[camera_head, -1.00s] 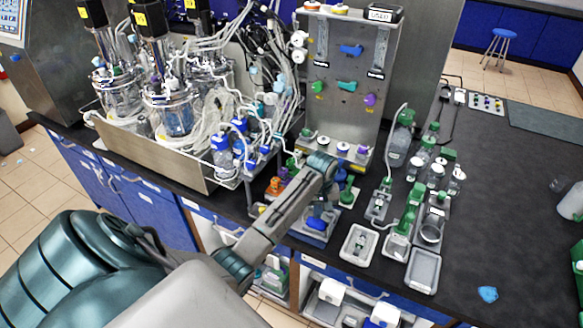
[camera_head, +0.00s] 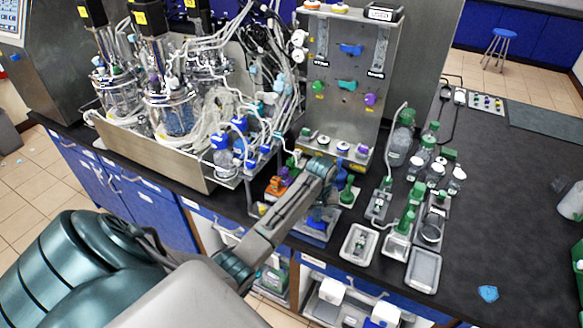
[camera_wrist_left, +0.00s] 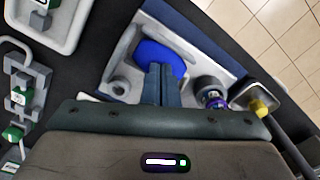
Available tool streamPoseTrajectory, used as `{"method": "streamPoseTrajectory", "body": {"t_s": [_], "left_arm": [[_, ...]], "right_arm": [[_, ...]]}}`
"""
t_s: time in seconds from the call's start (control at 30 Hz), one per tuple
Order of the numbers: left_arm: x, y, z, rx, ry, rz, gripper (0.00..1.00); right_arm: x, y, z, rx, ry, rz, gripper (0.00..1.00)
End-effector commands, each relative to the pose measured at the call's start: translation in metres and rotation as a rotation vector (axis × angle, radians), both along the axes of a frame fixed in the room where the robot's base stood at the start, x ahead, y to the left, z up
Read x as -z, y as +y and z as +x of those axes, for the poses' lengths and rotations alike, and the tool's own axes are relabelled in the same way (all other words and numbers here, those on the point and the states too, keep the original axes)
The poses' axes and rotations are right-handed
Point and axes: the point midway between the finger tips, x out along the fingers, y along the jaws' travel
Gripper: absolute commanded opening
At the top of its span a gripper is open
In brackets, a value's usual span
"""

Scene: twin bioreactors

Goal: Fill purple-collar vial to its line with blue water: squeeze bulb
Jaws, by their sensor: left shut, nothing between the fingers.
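In the left wrist view, the blue bulb (camera_wrist_left: 158,56) sits in a pale grey holder (camera_wrist_left: 118,75). My left gripper (camera_wrist_left: 163,70) is shut with nothing between its fingers. Its fingertips overlap the middle of the bulb from above; I cannot tell how hard they touch it. A small vial with a purple collar (camera_wrist_left: 216,100) stands in the holder, right of the fingers. Its fill line and water level cannot be made out. In the head view, my left forearm partly hides the blue bulb (camera_head: 319,221) and the gripper. My right gripper is not in view.
Green-capped bottles (camera_head: 398,145) and small trays (camera_head: 424,270) stand to the right. A metal panel (camera_head: 345,110) rises behind the bulb, and bioreactors (camera_head: 170,105) stand at the left. A small blue piece (camera_head: 488,293) lies on the bench (camera_head: 500,200). The bench's right part is mostly clear.

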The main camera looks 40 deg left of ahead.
Motion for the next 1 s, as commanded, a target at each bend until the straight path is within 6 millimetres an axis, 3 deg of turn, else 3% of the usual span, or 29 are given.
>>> {"method": "streamPoseTrajectory", "body": {"t_s": [0.4,1.0], "left_arm": [[0.009,0.000,-0.001,0.000,0.002,-0.001,0.00],[-0.020,0.000,0.000,0.000,0.001,-0.001,0.00]], "right_arm": [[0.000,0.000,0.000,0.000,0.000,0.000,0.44],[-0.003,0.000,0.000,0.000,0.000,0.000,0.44]]}}
